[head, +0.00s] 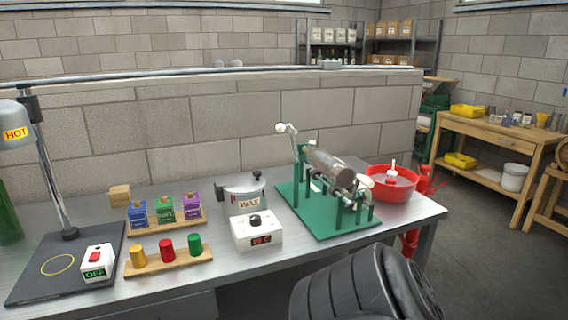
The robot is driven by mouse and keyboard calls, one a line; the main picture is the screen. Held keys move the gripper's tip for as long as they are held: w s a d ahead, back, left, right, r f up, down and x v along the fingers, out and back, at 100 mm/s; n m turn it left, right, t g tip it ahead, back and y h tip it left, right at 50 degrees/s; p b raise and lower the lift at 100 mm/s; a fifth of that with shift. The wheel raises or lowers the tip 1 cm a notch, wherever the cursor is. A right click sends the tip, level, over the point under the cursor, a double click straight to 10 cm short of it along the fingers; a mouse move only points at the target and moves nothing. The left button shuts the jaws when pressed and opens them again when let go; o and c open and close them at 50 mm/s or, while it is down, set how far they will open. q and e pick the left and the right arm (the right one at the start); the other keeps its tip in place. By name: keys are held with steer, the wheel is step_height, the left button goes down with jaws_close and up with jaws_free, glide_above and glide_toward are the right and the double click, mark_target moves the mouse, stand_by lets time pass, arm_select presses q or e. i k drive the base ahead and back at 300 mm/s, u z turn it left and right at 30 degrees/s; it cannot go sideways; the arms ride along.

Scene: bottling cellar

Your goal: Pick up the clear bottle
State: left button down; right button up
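A greyish, see-through-looking cylinder (330,168), which appears to be the clear bottle, lies tilted in a green stand (290,200) on the metal bench. Its lower right end is crowded by the stand's pale and green fittings, so I cannot make out the neck clearly. A crank with a pale knob (281,128) rises at the stand's left end. Neither of my grippers shows in the head view.
The bench holds a WAX pot (243,197), a control box (257,233), a red bowl (391,185), colored blocks on a rack (165,214), colored pegs on a board (168,261), a HOT lamp (17,132) and a green bottle (8,215). A block wall stands behind.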

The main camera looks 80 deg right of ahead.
mark_target(340, 173)
steer(key=z, duration=2.05)
